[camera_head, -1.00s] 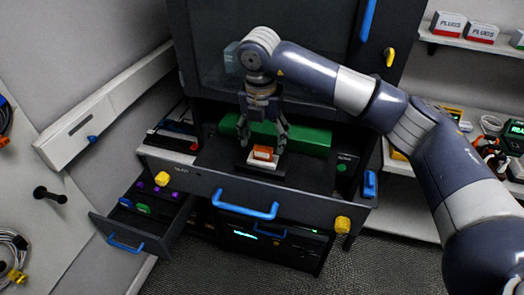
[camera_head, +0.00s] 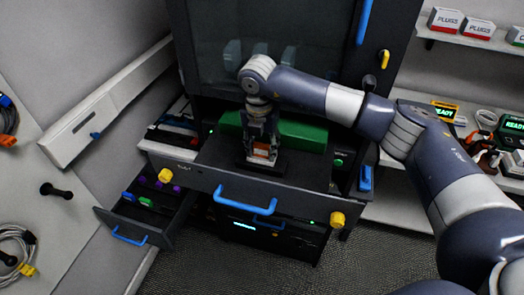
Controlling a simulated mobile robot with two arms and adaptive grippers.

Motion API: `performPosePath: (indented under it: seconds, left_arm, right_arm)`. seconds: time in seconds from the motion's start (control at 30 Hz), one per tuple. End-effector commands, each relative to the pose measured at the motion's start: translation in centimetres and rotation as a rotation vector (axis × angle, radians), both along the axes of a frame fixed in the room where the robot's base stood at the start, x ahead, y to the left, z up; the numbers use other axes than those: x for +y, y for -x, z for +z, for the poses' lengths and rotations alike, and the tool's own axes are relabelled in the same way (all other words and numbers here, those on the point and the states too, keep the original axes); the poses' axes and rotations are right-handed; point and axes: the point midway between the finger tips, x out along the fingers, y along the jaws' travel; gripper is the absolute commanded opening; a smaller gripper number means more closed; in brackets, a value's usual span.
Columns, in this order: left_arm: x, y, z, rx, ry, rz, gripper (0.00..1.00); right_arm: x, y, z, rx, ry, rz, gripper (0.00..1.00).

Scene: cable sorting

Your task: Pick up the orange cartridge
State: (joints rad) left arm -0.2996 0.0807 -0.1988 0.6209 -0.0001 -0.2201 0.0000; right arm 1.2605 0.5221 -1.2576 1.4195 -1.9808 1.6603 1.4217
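The orange cartridge (camera_head: 262,150) sits low in a pale holder (camera_head: 262,160) on the dark work surface of the cabinet. My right gripper (camera_head: 262,153) reaches straight down over it, with one finger on each side. The fingers are close against the cartridge's sides and look shut on it. They hide part of the cartridge, and no gap between it and the holder can be made out. My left gripper is not in view.
A green block (camera_head: 303,135) lies just behind the gripper. An open drawer (camera_head: 150,207) with small coloured pieces juts out at the lower left. A blue handle (camera_head: 246,204) and yellow knob (camera_head: 337,219) stick out in front. Shelves with boxes stand at the right.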

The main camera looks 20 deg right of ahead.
Motion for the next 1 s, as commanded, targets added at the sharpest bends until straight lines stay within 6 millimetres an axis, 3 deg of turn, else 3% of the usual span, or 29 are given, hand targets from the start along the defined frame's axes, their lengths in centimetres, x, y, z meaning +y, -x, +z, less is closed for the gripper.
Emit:
performPosePath:
  seconds: [0.43, 0.67, 1.0]
  left_arm:
    - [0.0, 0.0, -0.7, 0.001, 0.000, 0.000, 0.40]
    - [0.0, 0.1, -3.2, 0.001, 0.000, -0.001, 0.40]
    - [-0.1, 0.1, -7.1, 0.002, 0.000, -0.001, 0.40]
  right_arm:
    - [0.0, 0.0, 0.5, 0.000, 0.000, 0.000, 0.23]
    - [0.0, -0.1, 3.0, -0.006, -0.001, 0.000, 0.23]
    - [-4.8, 6.4, 3.6, -0.003, 0.001, -0.001, 0.23]
